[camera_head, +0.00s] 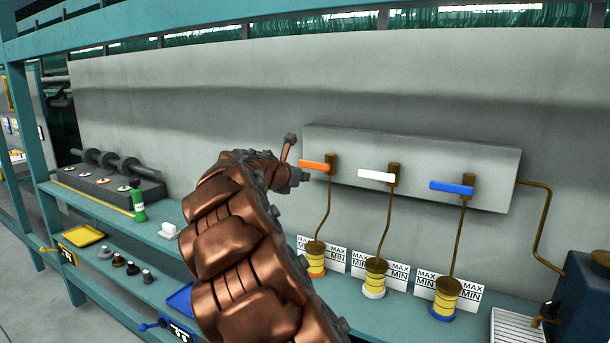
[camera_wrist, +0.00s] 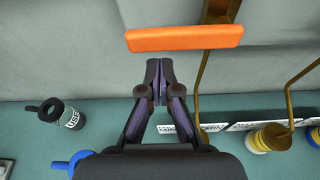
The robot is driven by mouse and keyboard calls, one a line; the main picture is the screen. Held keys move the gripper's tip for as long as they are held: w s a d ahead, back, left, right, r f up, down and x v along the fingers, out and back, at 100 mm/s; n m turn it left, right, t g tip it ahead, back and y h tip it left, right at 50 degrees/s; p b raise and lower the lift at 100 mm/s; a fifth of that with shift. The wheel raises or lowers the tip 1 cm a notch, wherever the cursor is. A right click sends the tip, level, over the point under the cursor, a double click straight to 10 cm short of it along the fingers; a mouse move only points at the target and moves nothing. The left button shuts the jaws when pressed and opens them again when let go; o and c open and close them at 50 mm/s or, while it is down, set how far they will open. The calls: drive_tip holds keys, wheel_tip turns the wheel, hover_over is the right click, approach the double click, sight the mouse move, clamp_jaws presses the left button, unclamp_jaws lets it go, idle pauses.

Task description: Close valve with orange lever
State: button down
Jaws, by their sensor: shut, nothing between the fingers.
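The orange lever (camera_head: 314,165) sits on the leftmost of three valves on a grey panel (camera_head: 440,160) and points left, roughly level. In the wrist view the orange lever (camera_wrist: 184,37) lies across the top, just beyond my gripper (camera_wrist: 159,70). My gripper's fingers are together with nothing between them, and a small gap shows between the fingertips and the lever. A brown pipe (camera_head: 323,215) runs down from this valve to a yellow container (camera_head: 315,255).
A white lever (camera_head: 376,176) and a blue lever (camera_head: 452,188) are on the same panel to the right. MAX/MIN cards (camera_head: 398,275) stand behind yellow containers on the shelf. A green bottle (camera_head: 138,203) stands left; a blue tank (camera_head: 590,300) stands right.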

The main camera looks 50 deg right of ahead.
drive_tip(key=s+a+b, duration=0.1)
drive_tip(key=s+a, duration=0.1)
drive_tip(key=a, duration=0.7)
drive_tip(key=shift+r+b, duration=0.25)
drive_tip(key=shift+b, duration=0.15)
drive_tip(key=shift+s, duration=0.15)
drive_tip(key=s+a+f+m+g+y, duration=0.1)
drive_tip(key=s+a+f+m+y, duration=0.3)
drive_tip(key=s+a, duration=0.7)
drive_tip(key=s+a+f+m+g+y, duration=0.2)
drive_tip(key=s+a+f+m+y, duration=0.3)
drive_tip(key=s+a+f+m, duration=0.4)
drive_tip(key=s+a+f+m+g+y+p, duration=0.1)
drive_tip(key=s+a+f+m+y, duration=0.3)
drive_tip(key=a, duration=1.5)
drive_tip(key=s+f+m+g, duration=0.1)
drive_tip(key=s+f+m, duration=0.2)
drive_tip(key=s+f, duration=0.4)
drive_tip(key=shift+s+y, duration=0.4)
drive_tip(key=shift+s, duration=0.65)
